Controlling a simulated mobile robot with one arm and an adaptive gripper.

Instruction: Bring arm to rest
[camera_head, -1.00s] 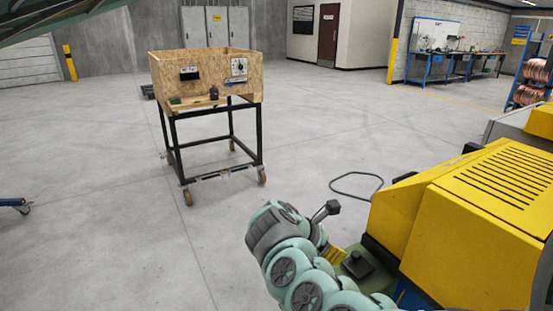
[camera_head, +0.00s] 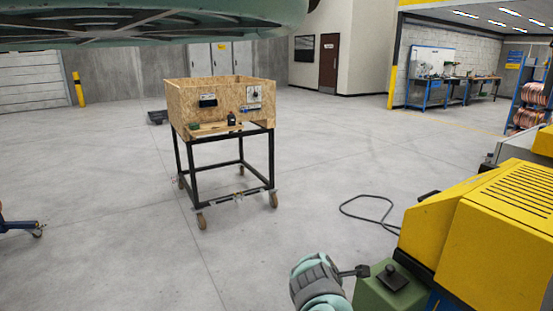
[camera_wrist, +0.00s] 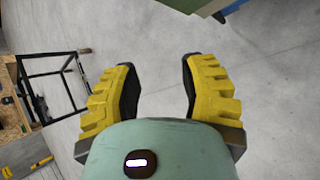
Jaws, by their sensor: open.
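My gripper (camera_wrist: 160,85) shows in the wrist view with its two yellow and black fingers spread apart. Nothing is between the fingers; only grey floor shows behind them. In the head view my arm's teal and grey wrist part (camera_head: 318,282) is at the bottom edge, right of centre. The fingers themselves do not show in the head view. A teal part of my own body crosses the top left of the head view.
A wooden box on a black wheeled frame (camera_head: 225,152) stands ahead. A yellow machine (camera_head: 490,225) with a green base (camera_head: 385,292) is close at the right. A black cable (camera_head: 370,212) lies on the floor. A workbench (camera_head: 450,93) and a rack with copper coils (camera_head: 528,102) stand farther back.

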